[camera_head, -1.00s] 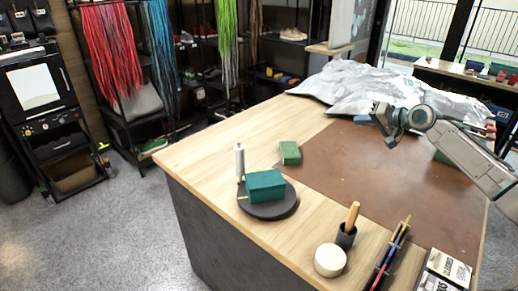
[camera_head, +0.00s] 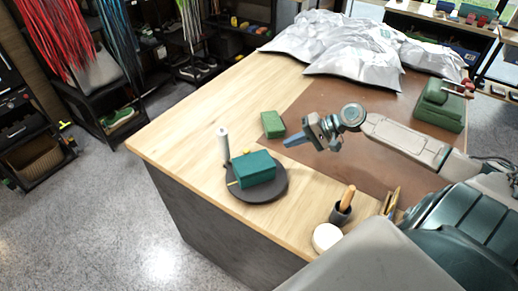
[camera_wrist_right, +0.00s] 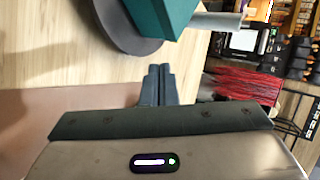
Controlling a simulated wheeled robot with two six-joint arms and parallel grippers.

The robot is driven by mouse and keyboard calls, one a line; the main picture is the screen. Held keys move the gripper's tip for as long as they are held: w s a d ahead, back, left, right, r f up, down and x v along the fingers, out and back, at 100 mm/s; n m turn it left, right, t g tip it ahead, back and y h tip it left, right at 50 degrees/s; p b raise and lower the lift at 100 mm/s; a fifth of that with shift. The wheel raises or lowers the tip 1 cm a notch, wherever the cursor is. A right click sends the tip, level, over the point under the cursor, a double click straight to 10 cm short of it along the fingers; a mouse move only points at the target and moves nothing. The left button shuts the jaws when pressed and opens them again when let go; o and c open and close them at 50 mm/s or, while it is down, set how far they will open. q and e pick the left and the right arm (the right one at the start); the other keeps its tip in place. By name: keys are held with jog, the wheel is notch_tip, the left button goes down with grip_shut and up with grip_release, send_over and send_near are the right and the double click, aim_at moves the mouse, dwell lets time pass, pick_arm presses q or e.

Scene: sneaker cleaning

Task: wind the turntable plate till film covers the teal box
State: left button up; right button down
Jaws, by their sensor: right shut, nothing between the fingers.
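The teal box (camera_head: 252,168) sits on the dark round turntable plate (camera_head: 270,192) near the front left of the table. A white film roll (camera_head: 223,146) stands upright at the plate's left edge, beside the box. No film is seen over the box's top. My right gripper (camera_head: 288,143) is shut and empty, above the table to the right of the box and apart from it. In the right wrist view, its shut fingers (camera_wrist_right: 156,86) point toward the plate (camera_wrist_right: 118,28) and the box (camera_wrist_right: 163,14). My left gripper is not in view.
A green block (camera_head: 273,124) lies behind the plate. A dark cup with a wooden-handled tool (camera_head: 342,210) and a white round pad (camera_head: 326,237) stand at the front. Crumpled silver sheeting (camera_head: 340,50) and a green stack (camera_head: 438,108) lie farther back.

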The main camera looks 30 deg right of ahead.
jog(key=x, duration=0.3)
jog(key=shift+w+d+p, duration=0.1)
jog(key=shift+w+p, duration=0.05)
jog(key=shift+p, duration=0.15)
jog(key=shift+w+a+f, duration=0.15)
jog(key=shift+a, duration=0.15)
jog(key=w+a+p, duration=0.1)
jog(key=w+a+f+p, duration=0.1)
jog(key=a, duration=0.1)
jog(key=w+a+f+p, duration=0.1)
jog(key=w+a, duration=0.1)
jog(key=shift+a+f+p, duration=0.1)
jog(key=shift+p, duration=0.2)
jog(key=shift+w+a+f, duration=0.15)
jog(key=shift+w, duration=0.05)
